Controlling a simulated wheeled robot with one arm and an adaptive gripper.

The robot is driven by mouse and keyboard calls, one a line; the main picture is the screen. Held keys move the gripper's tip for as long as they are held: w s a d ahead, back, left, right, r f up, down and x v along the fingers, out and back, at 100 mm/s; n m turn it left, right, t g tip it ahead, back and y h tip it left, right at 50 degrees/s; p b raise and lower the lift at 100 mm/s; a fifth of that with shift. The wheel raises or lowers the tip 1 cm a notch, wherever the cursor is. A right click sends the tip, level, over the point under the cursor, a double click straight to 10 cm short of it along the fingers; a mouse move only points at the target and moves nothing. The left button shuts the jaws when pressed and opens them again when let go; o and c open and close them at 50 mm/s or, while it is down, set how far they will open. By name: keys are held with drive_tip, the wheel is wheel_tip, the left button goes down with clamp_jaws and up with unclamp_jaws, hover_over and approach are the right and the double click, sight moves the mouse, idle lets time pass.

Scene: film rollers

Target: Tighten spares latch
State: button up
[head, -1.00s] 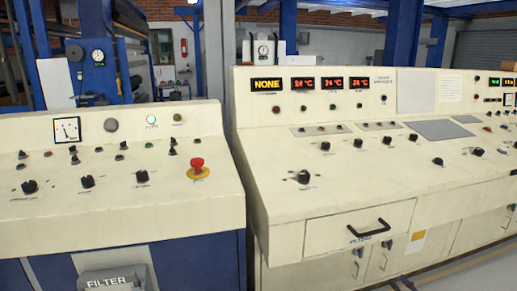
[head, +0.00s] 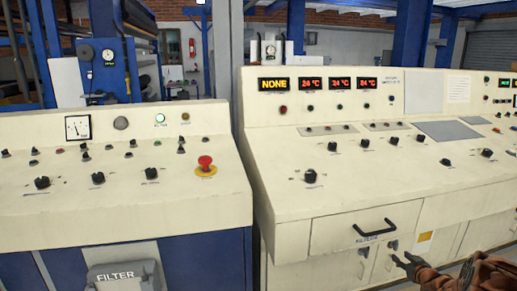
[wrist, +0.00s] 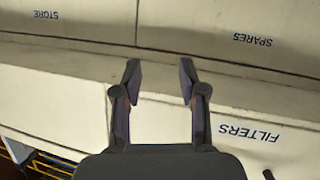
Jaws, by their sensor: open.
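The cabinet front under the right console carries small dark latches. I cannot read which is the spares latch. In the wrist view an upside-down SPARES label (wrist: 253,39) is on a cream panel at upper right, with no latch visible beside it. My gripper (wrist: 159,68) is open and empty, its fingers pointing at the panel edge left of that label. In the head view my gripper (head: 404,264) is at bottom right, in front of the cabinet doors.
The right console (head: 375,190) has knobs, displays and a drawer with a black handle (head: 376,229). The left console (head: 100,185) has a red emergency button (head: 205,163).

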drive_tip(key=s+a+r+m+g+h, duration=0.25)
drive_tip(key=s+a+r+g, duration=0.45)
drive_tip(key=s+a+r, duration=0.35)
drive_tip(key=s+a+r+g+y, duration=0.1)
drive_tip(key=s+a+r+g, duration=0.2)
drive_tip(key=s+a, duration=0.85)
drive_tip(key=s+a+r+g+y, duration=0.1)
drive_tip(key=s+a+r+g, duration=0.4)
drive_tip(key=s, duration=1.2)
drive_tip(key=s+a+r+g, duration=0.1)
drive_tip(key=s+a+g, duration=0.1)
drive_tip(key=s+a, duration=0.95)
drive_tip(key=s+d+r+p, duration=0.1)
drive_tip(key=s+r+p, duration=0.1)
drive_tip(key=r+p, duration=0.8)
drive_tip(key=s+d+r+p, duration=0.1)
drive_tip(key=s+r+p, duration=0.1)
drive_tip(key=r+p, duration=0.9)
drive_tip(key=shift+d+r+t+p, duration=0.2)
drive_tip(key=shift+r+t+p, duration=0.15)
drive_tip(key=shift+r, duration=0.35)
drive_tip(key=shift+n, duration=0.25)
